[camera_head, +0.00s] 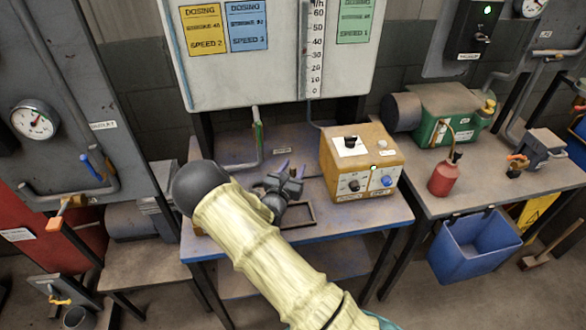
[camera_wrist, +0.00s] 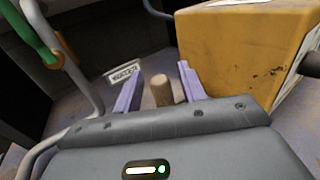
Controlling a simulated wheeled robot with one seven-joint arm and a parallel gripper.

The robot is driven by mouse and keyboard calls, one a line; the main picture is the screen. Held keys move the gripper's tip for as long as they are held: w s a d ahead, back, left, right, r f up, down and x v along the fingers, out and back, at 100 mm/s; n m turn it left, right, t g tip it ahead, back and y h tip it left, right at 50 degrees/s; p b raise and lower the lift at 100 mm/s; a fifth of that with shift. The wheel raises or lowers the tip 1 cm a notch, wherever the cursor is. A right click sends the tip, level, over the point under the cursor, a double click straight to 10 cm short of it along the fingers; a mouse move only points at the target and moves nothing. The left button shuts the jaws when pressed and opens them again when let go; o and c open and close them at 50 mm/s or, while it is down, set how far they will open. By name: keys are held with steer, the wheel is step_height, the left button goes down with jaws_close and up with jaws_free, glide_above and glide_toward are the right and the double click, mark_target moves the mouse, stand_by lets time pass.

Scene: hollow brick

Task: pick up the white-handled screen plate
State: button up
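My gripper (camera_head: 291,169) is low over the middle bench, left of the yellow control box. In the wrist view its two pale purple fingers (camera_wrist: 158,92) are apart. A tan, rounded upright peg (camera_wrist: 161,90) shows between them, with a gap on each side; it looks like a handle, but its base is hidden behind the gripper body. I cannot make out a white handle or a screen plate in either view. A thin dark rectangular frame (camera_head: 312,217) lies at the bench's front edge, partly hidden by my gripper.
The yellow box (camera_head: 362,162) stands close right of my gripper, also in the wrist view (camera_wrist: 242,45). A pipe with a green-and-orange part (camera_wrist: 37,32) rises on the left. A small label (camera_wrist: 124,72) lies behind the fingers. The bench's right front (camera_head: 350,217) is clear.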

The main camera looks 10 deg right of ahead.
steer(key=shift+r, duration=0.2)
steer(key=b+v, duration=0.1)
steer(key=v, duration=1.1)
steer(key=shift+b, duration=0.3)
steer(key=shift+a+f, duration=0.1)
